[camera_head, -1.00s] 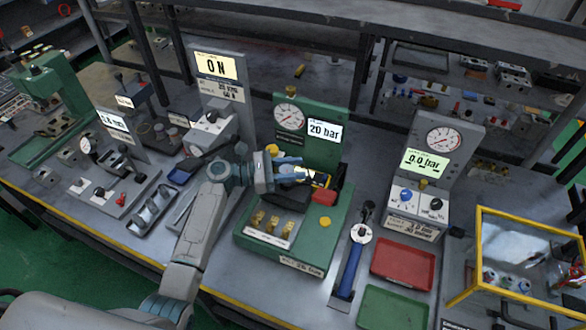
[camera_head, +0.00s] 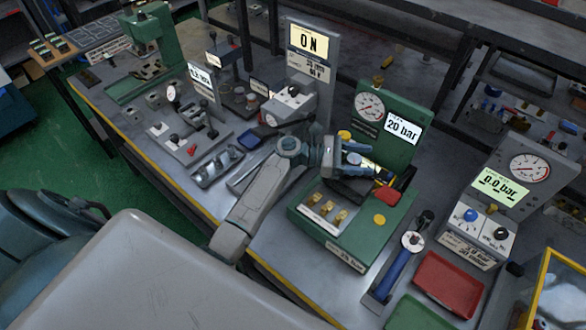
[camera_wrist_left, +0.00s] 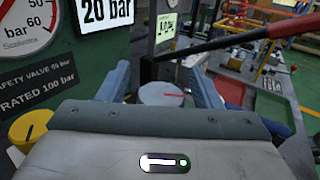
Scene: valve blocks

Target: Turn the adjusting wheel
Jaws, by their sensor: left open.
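My left gripper (camera_head: 368,160) is open over the green test bench (camera_head: 335,235) in the head view, in front of its upright panel with a gauge (camera_head: 369,106) and a "20 bar" display (camera_head: 402,128). In the left wrist view, its two blue-grey fingers (camera_wrist_left: 160,82) stand apart on either side of a pale round disc (camera_wrist_left: 160,94); contact cannot be told. A yellow knob (camera_wrist_left: 28,128) sits left of the fingers in that view. A red-handled lever (camera_wrist_left: 265,35) crosses at upper right. No part is clearly identifiable as the adjusting wheel. My right gripper is not in view.
Several brass parts (camera_head: 325,208) sit on the bench's front. A blue-handled tool (camera_head: 397,265) and a red tray (camera_head: 445,282) lie right of it. A grey gauge unit showing "0.0 bar" (camera_head: 501,187) stands further right. An "ON" display unit (camera_head: 309,40) stands behind.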

